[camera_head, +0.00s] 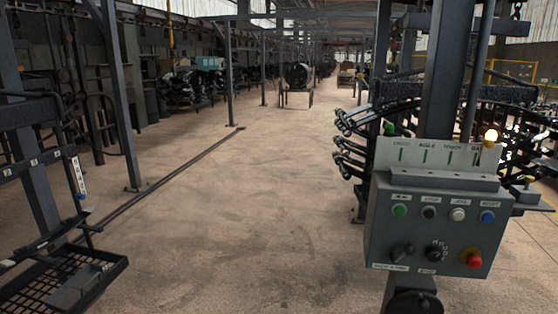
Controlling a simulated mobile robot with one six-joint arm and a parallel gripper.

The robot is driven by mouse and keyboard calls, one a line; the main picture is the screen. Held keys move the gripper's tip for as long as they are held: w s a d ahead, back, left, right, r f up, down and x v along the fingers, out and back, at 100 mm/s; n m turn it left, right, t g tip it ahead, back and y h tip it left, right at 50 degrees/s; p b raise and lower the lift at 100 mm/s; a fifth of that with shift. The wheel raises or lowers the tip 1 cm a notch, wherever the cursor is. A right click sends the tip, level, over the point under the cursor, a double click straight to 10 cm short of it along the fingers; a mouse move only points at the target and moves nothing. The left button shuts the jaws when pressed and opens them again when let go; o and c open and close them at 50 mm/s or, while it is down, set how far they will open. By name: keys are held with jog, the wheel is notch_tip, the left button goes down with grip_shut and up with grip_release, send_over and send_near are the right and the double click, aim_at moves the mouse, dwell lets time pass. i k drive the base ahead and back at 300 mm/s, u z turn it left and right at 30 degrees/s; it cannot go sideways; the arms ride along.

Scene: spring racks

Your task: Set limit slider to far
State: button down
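No part labelled as the limit slider can be read in this view. A grey control box (432,226) stands upright on a post at the right. Its top plate (415,155) carries short green vertical marks under small labels. At the left, a dark rack frame (35,165) bears small numbered tags and a narrow white strip (78,178) with marks on it. I cannot tell whether the strip is a slider scale or where any slider is set. My gripper is not in view.
The box has a green button (399,210), a white button (457,214), a blue button (487,217), a red knob (472,258) and dark rotary knobs. A mesh tray (100,268) juts out at lower left. The concrete floor (240,220) between is clear.

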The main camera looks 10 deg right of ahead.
aim_at(489, 144)
jog(key=z, duration=4.05)
jog(key=i, duration=0.1)
jog(key=u, duration=2.8)
